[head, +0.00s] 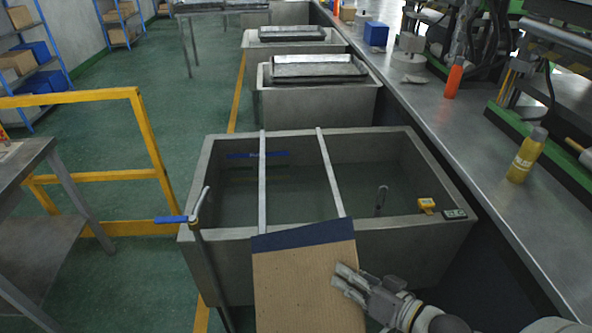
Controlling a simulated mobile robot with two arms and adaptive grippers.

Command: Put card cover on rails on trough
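The card cover (303,285) is a brown cardboard sheet with a dark blue band along its far edge. It shows in front of the trough (215,262), and its far edge overlaps the trough's near rim in the picture. Two pale rails, a left one (262,180) and a right one (331,175), span the grey trough from far rim to near rim. My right gripper (338,279) is at the card's right side, its fingers over the card's face. Whether it grips the card is unclear. My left gripper is out of view.
A blue-handled lever on a post (198,232) stands at the trough's left front. A yellow device (427,205) and a small dark meter (454,213) sit on the right rim. A long bench (450,130) with a yellow bottle (527,155) runs along the right. A yellow railing (150,140) stands left.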

